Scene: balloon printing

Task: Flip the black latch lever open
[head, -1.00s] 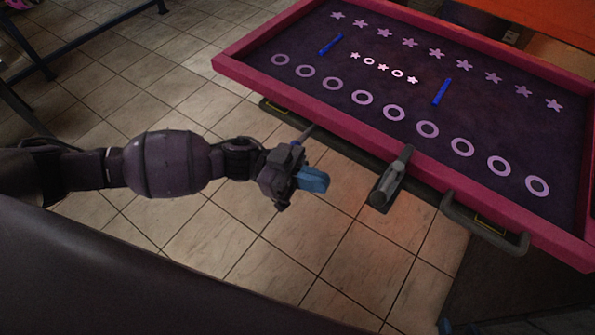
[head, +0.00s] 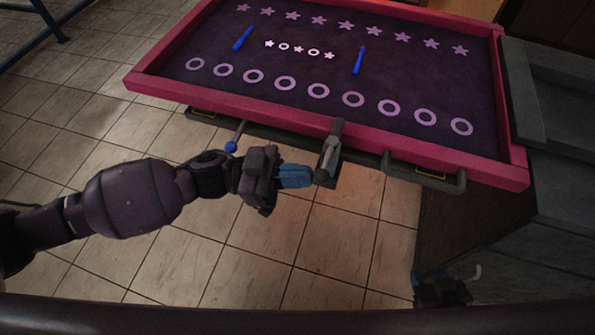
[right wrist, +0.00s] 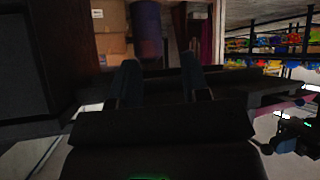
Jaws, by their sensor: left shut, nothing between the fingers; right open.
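The dark grey-black latch lever (head: 331,142) sticks up and slightly tilted at the front edge of the pink-framed table in the head view. My left gripper (head: 308,177) is shut, its blue fingers pointing right at the lower end of the latch. The fingertips are beside it; I cannot tell whether they touch. Nothing shows between them. My right gripper is only partly seen at the bottom right of the head view (head: 440,288). In the right wrist view its two fingers (right wrist: 160,78) are apart and empty, away from the latch.
The pink-framed table (head: 150,82) holds printed stars and rings and two blue sticks (head: 358,60). A rod with a blue knob (head: 231,147) is left of the latch and a grey handle (head: 425,182) right of it. A dark cabinet (head: 560,200) stands at right.

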